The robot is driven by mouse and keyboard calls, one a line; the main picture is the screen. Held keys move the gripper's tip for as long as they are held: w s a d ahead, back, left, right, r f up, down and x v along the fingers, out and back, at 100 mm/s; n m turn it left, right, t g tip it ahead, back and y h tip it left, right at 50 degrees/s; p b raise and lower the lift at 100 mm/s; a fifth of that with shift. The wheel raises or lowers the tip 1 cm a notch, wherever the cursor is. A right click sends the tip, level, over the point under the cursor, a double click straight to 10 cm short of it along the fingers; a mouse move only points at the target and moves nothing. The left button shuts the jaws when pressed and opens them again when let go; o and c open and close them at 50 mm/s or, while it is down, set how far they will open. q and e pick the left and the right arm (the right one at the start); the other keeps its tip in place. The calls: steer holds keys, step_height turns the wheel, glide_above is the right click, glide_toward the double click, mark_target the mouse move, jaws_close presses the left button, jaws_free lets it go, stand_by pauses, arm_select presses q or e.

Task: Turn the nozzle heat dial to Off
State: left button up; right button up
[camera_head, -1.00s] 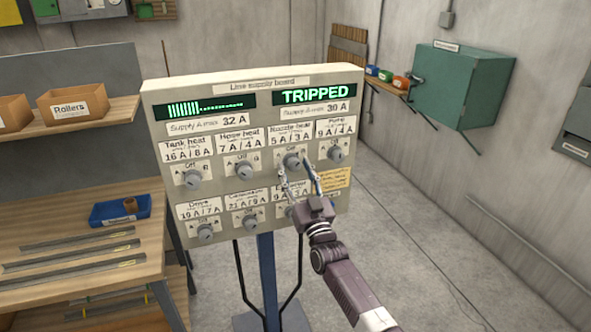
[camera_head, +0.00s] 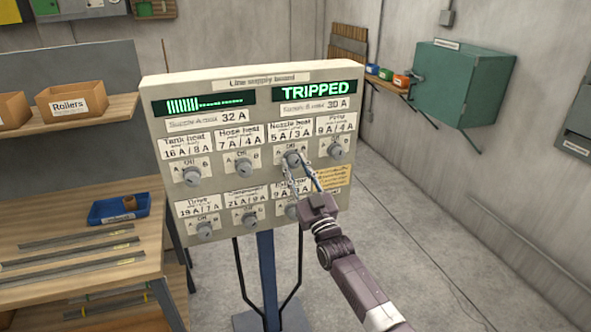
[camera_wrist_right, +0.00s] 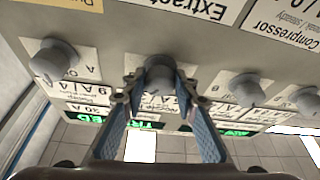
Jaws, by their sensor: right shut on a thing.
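The nozzle heat dial (camera_head: 291,158) is a grey round knob in the upper row of the line supply board (camera_head: 262,82), under its "Nozzle heat 5 A / 3 A" label. My right gripper (camera_head: 295,163) reaches it from below, with one finger on each side of the knob, shut on it. In the right wrist view, the dial (camera_wrist_right: 159,73) sits between the two blue fingers' tips. The Off, A and B marks around it are partly covered, and I cannot tell its exact pointing. My left gripper is not in view.
Close by are the pump dial (camera_head: 336,151) on the right and the hose heat dial (camera_head: 242,167) on the left. My right gripper covers part of the lower row. The board's display (camera_head: 317,91) reads "TRIPPED". A workbench (camera_head: 100,240) stands at the left; open floor lies right.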

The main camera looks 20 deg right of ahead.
steer(key=n+y, duration=0.1)
steer(key=n, duration=0.1)
steer(key=n+y+b, duration=0.1)
steer(key=n, duration=0.1)
steer(key=shift+d+n+g+y, duration=0.15)
steer(key=shift+n+g+y, duration=0.15)
steer(key=shift+n+g, duration=0.1)
steer(key=shift+n+g+y, duration=0.35)
steer(key=shift+n+y, duration=0.15)
steer(key=shift+n, duration=0.75)
steer(key=shift+n+g+y, duration=0.35)
steer(key=shift+n+y, duration=0.15)
steer(key=shift+n, duration=0.75)
steer(key=o, duration=1.2)
steer(key=shift+r, duration=0.1)
steer(key=shift+c, duration=0.2)
steer(key=shift+d, duration=0.1)
steer(key=v, duration=1.2)
